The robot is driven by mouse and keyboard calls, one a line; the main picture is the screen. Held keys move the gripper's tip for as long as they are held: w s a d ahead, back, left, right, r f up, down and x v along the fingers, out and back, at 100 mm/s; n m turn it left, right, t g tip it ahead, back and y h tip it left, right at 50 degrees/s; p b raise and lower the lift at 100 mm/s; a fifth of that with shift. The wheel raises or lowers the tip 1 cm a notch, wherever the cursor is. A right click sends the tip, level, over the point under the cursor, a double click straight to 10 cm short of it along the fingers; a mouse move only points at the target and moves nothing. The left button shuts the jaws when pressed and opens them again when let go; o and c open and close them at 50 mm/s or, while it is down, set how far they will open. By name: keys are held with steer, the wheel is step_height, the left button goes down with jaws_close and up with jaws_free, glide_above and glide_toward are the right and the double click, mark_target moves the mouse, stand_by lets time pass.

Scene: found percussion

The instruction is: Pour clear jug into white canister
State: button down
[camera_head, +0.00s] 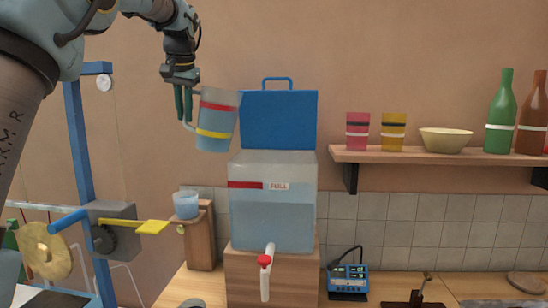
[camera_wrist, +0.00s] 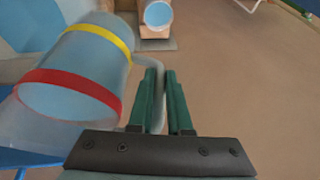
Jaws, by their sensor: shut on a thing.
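The clear jug (camera_head: 216,121) has a red band near its rim and a yellow band near its base, with pale blue contents showing through. It hangs in the air, tilted slightly to the right. My gripper (camera_head: 184,118) is shut on its handle, which shows between the green fingers in the wrist view (camera_wrist: 149,62). The jug also fills the left of that view (camera_wrist: 80,62). The whitish see-through tank (camera_head: 270,222), marked FULL, seems to be the white canister. It stands below and right of the jug, its blue lid (camera_head: 279,119) raised behind. No stream shows.
A small cup (camera_head: 186,207) of pale blue liquid stands on a wooden stand at left. The tank sits on a wooden block (camera_head: 243,278) with a red-handled tap (camera_head: 266,262). A shelf (camera_head: 420,157) with cups, bowl and bottles is at right. A blue post (camera_head: 78,150) stands at left.

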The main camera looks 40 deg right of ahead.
mark_target(215, 100)
steer(key=shift+s+d+r+m+t+y, duration=0.2)
steer(key=shift+s+d+r+t+y, duration=0.05)
steer(key=shift+s+d+t+y, duration=0.3)
steer(key=shift+s+d+r+m+t+y, duration=0.2)
steer(key=shift+s+d+t+y, duration=0.1)
steer(key=shift+d+t+y, duration=0.25)
steer(key=shift+s+d+r+t+y, duration=0.5)
steer(key=shift+s+d+t+y, duration=0.1)
steer(key=shift+s+d+r+m+t+y, duration=0.2)
steer(key=shift+r+m+t+y, duration=0.1)
steer(key=shift+t+y, duration=0.1)
steer(key=shift+s+d+r, duration=0.1)
steer(key=shift+s+d, duration=0.05)
steer(key=shift+s+d+f+m+t+y+b, duration=0.35)
steer(key=shift+t+y+b, duration=0.25)
steer(key=shift+t+b, duration=0.5)
stand_by(0.8)
steer(key=shift+s+d+r+m+t+y+b, duration=0.25)
steer(key=shift+s+d+r+t+y+b, duration=0.1)
steer(key=shift+s+d+t+y+b, duration=0.45)
stand_by(3.0)
